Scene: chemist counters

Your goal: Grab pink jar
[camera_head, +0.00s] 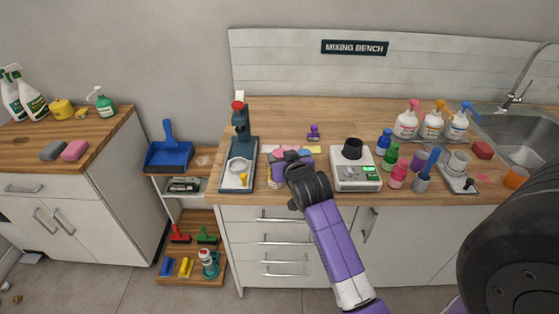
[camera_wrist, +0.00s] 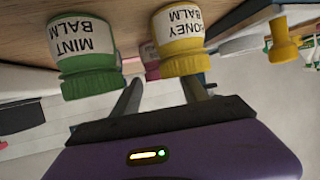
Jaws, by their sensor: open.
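My gripper (camera_head: 290,162) is over the front of the mixing bench, between the microscope and the white scale. In the wrist view its two fingers (camera_wrist: 164,82) are apart with nothing held. A pink jar (camera_wrist: 151,69) shows there only in part, beyond the fingers and between a green jar labelled Mint Balm (camera_wrist: 88,55) and a yellow jar labelled Honey Balm (camera_wrist: 181,42). The wrist picture is upside down. In the head view my gripper and wrist hide most of this spot, so I cannot make out the jars there.
Small bottles, including a pink one (camera_head: 398,175), stand beyond the scale. A purple stamp (camera_head: 314,132) is behind. The wooden counter (camera_head: 290,108) is clear at the back.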

